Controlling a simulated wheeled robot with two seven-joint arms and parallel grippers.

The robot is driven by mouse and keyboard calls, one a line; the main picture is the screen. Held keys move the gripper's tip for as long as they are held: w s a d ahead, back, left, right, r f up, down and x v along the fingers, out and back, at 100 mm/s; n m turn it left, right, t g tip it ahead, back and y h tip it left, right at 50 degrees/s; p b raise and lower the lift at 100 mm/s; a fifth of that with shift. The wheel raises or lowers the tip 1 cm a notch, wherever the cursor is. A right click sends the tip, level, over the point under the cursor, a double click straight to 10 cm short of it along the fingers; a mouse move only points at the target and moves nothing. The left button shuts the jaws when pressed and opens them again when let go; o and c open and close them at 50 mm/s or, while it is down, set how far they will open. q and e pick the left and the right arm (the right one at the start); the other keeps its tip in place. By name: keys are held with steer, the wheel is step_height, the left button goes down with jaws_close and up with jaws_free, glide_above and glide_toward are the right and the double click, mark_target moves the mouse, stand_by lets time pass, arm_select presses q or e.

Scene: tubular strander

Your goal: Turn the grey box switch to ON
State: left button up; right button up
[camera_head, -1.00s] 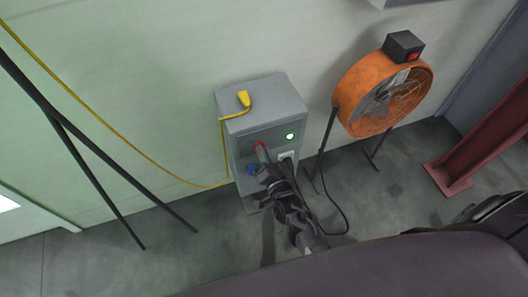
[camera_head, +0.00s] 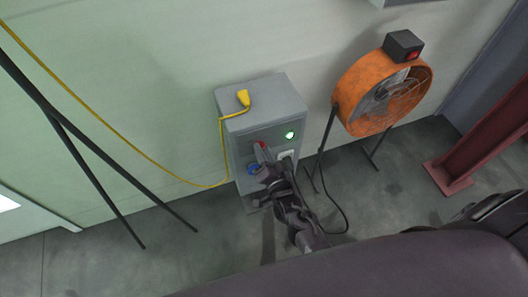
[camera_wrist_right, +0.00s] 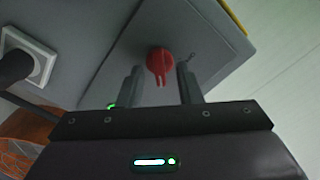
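The grey box (camera_head: 262,108) stands on the floor against the wall in the head view. Its red switch (camera_wrist_right: 160,62) is a round knob with a handle on the front panel, seen close in the right wrist view. My right gripper (camera_wrist_right: 160,78) is open, one finger on each side of the red knob, with small gaps showing. In the head view the right gripper (camera_head: 262,155) covers part of the box's front, and a bit of red shows at its tip. A green lamp (camera_head: 290,134) glows on the box. My left gripper is not in view.
A yellow plug (camera_head: 243,97) and cable lie on top of the box. An orange fan (camera_head: 365,95) stands to the right, with a black cable on the floor. A pale socket (camera_wrist_right: 30,58) is beside the switch. Dark poles (camera_head: 85,135) lean at left.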

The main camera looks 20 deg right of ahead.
steer(key=s, duration=0.8)
steer(key=shift+d, duration=0.15)
steer(key=shift+w, duration=0.1)
